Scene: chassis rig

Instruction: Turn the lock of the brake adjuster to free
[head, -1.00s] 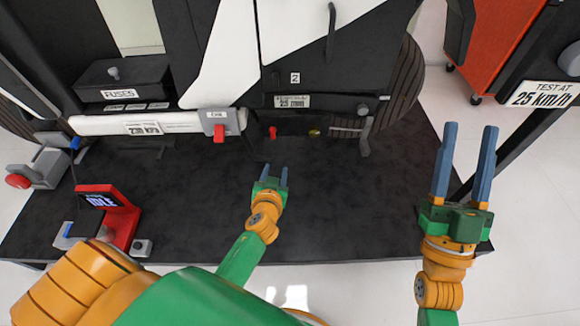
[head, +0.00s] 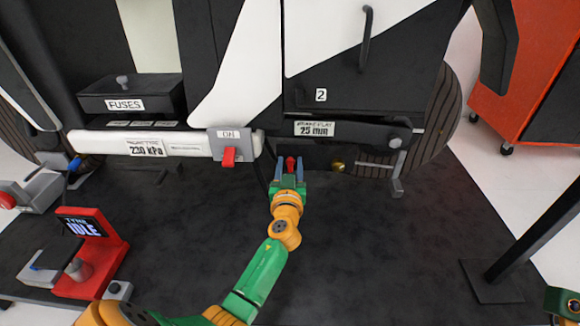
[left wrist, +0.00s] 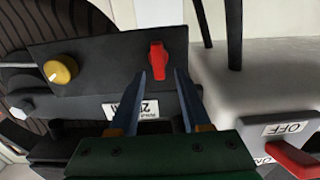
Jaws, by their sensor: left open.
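The brake adjuster (head: 352,133) is a dark housing with a 25 mm plate, low on the chassis. Under it, the red lock lever (head: 290,163) shows just beyond my left gripper (head: 288,166). In the left wrist view the red lever (left wrist: 158,61) stands out from a dark panel, its long side roughly up and down the picture. A yellow knob (left wrist: 60,70) sits to its left there, and appears brass-coloured in the head view (head: 338,166). My left gripper's open fingers (left wrist: 161,76) point at the lever, one to each side; contact cannot be told. My right gripper's fingers are out of view.
A fuses box (head: 130,97), red display stand (head: 88,250) and black post (head: 535,232) stand around. The dark floor mat (head: 400,250) is mostly clear.

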